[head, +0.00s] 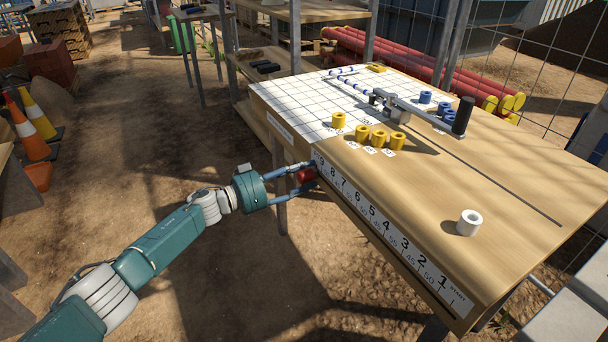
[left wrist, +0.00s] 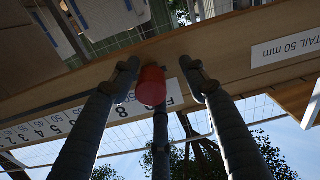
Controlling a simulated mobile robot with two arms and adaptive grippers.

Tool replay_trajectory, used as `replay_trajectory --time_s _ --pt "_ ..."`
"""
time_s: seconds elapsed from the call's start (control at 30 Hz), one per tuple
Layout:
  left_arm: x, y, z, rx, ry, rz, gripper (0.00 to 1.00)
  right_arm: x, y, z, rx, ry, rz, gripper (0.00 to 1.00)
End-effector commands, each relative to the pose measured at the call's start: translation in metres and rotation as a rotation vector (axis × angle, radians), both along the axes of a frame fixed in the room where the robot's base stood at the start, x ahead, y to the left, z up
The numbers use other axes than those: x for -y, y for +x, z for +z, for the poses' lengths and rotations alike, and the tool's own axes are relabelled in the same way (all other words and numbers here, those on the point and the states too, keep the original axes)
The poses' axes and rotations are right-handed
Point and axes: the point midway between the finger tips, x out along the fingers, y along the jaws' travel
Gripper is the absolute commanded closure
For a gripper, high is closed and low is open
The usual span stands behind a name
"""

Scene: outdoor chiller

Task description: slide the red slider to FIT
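The red slider (head: 306,175) is at the front edge of the wooden table, close to the far left end of the white number strip (head: 395,235). The strip runs from START and 1 at the lower right up to 8 and beyond. In the left wrist view the red slider (left wrist: 152,87) covers part of the strip, between an 8 and a label starting with F. My left gripper (head: 300,176) is at the slider. In the wrist view its fingers (left wrist: 163,82) stand apart on both sides of it, with a gap on the right. My right gripper is out of view.
The tabletop holds a white gridded sheet (head: 290,103), several yellow collars (head: 338,121), blue collars, a white collar (head: 469,222) and a lever with a black handle (head: 463,116). Traffic cones (head: 38,115) stand at the far left. Open dirt lies left of the table.

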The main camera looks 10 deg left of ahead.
Motion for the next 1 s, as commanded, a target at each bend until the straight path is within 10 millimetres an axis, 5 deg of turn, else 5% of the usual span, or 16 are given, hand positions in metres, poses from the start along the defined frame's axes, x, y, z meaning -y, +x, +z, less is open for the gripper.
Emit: replay_trajectory --time_s 0.27,0.7,1.0 --pt "-0.007 -0.007 -0.001 -0.001 0.0 -0.004 0.55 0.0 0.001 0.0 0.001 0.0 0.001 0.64" --pt "-0.078 -0.057 -0.002 -0.003 0.0 -0.002 0.55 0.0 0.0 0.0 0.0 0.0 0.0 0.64" --pt "-0.097 -0.071 -0.001 -0.001 -0.001 -0.001 0.55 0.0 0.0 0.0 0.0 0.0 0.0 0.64"
